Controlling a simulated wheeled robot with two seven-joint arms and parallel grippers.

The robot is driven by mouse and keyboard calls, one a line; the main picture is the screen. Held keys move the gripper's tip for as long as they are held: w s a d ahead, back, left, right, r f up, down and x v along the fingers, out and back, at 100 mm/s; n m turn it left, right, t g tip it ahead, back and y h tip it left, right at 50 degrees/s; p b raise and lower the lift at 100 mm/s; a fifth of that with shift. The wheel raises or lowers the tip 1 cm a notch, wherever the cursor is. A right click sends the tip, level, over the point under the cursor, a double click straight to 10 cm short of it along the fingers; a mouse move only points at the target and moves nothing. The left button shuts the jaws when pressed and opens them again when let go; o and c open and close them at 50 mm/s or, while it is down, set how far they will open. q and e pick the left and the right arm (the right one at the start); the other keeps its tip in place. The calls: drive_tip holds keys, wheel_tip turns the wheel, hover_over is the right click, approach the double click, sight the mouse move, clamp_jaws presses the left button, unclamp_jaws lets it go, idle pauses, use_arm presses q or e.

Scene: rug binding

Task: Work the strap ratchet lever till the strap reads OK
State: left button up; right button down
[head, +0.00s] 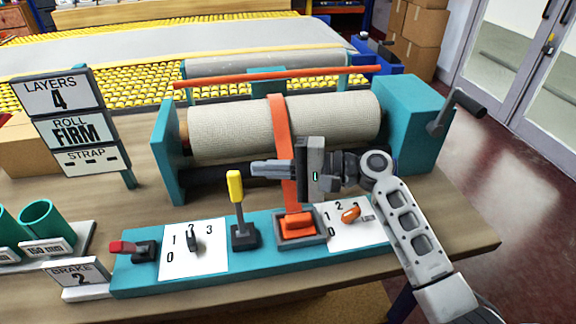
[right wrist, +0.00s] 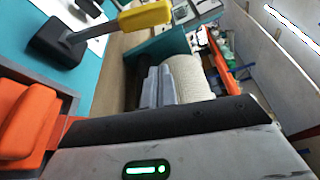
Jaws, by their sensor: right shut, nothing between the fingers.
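The orange strap (head: 283,130) runs over the cream rug roll (head: 230,128) and down toward the orange ratchet lever (head: 298,225). That lever sits low in its grey housing on the teal panel, and it also shows at the left of the right wrist view (right wrist: 30,122). The sign (head: 72,120) reads LAYERS 4, ROLL FIRM, and STRAP with dashes. My right gripper (head: 256,169) is shut and empty, pointing left in front of the roll, above and behind the ratchet and apart from it. It hides part of the strap. My left gripper is out of view.
On the teal panel (head: 190,283) stand a yellow-handled lever (head: 235,190), a red-handled lever (head: 125,247), a grey dial (head: 193,240) and an orange dial knob (head: 350,213). A crank (head: 462,104) juts out at the right. A BRAKE 2 sign (head: 75,275) stands front left.

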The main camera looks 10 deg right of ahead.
sight(235, 187)
use_arm(q)
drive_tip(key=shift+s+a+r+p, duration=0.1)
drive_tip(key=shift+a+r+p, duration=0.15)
drive_tip(key=shift+p, duration=0.8)
use_arm(e)
drive_tip(key=s+a, duration=0.2)
drive_tip(key=a, duration=0.1)
drive_tip(key=shift+s+a+r, duration=0.2)
drive_tip(key=shift+s+r, duration=0.15)
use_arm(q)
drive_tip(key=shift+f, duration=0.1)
